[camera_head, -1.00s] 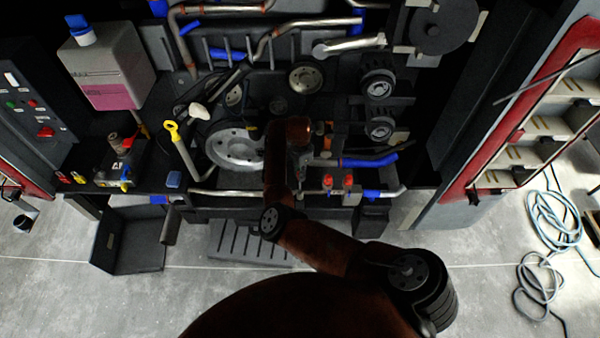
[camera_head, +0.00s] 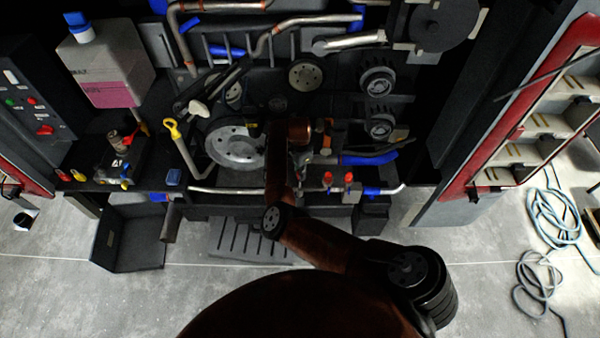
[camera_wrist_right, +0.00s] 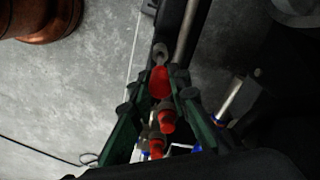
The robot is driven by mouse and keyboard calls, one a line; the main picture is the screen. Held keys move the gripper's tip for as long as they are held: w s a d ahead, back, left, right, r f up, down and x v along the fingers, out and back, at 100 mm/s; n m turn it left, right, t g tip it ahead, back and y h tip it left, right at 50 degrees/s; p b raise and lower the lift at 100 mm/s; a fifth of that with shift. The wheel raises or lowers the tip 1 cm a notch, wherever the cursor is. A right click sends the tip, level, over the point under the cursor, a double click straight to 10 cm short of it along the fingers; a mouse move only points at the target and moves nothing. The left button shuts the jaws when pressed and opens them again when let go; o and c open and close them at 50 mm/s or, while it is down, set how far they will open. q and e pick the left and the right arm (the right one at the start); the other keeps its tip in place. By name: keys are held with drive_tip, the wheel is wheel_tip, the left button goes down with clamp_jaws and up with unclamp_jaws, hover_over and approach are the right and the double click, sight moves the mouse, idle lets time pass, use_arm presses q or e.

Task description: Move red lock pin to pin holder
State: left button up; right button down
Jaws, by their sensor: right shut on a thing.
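My right gripper (camera_head: 300,157) hangs over the front of the engine bay in the head view. In the right wrist view its dark green fingers (camera_wrist_right: 157,84) are shut on the red lock pin (camera_wrist_right: 158,86), which has a grey ring at one end. In the head view the arm and gripper hide the pin. Two red-capped fittings (camera_head: 327,177) stand upright on the front pipe, just right of the gripper; they also show beyond the pin in the right wrist view (camera_wrist_right: 167,121). I cannot tell which thing is the pin holder. My left gripper is out of view.
A yellow-handled dipstick (camera_head: 173,130) and a large grey pulley (camera_head: 234,146) lie left of the gripper. A silver pipe (camera_head: 230,190) runs along the front edge. A black open bin (camera_head: 128,240) stands at left below. A coiled hose (camera_head: 556,220) lies on the floor at right.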

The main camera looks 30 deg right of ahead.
drive_tip(key=shift+f, duration=0.15)
idle(0.3)
drive_tip(key=shift+f, duration=0.25)
drive_tip(key=shift+f, duration=0.3)
drive_tip(key=shift+f, duration=0.15)
idle(0.6)
drive_tip(key=shift+f+b, duration=0.4)
drive_tip(key=shift+f, duration=0.75)
drive_tip(key=shift+f+b, duration=0.45)
drive_tip(key=shift+f, duration=0.6)
drive_tip(key=c, duration=1.7)
unclamp_jaws()
drive_tip(key=shift+c, duration=0.2)
drive_tip(key=shift+o, duration=0.4)
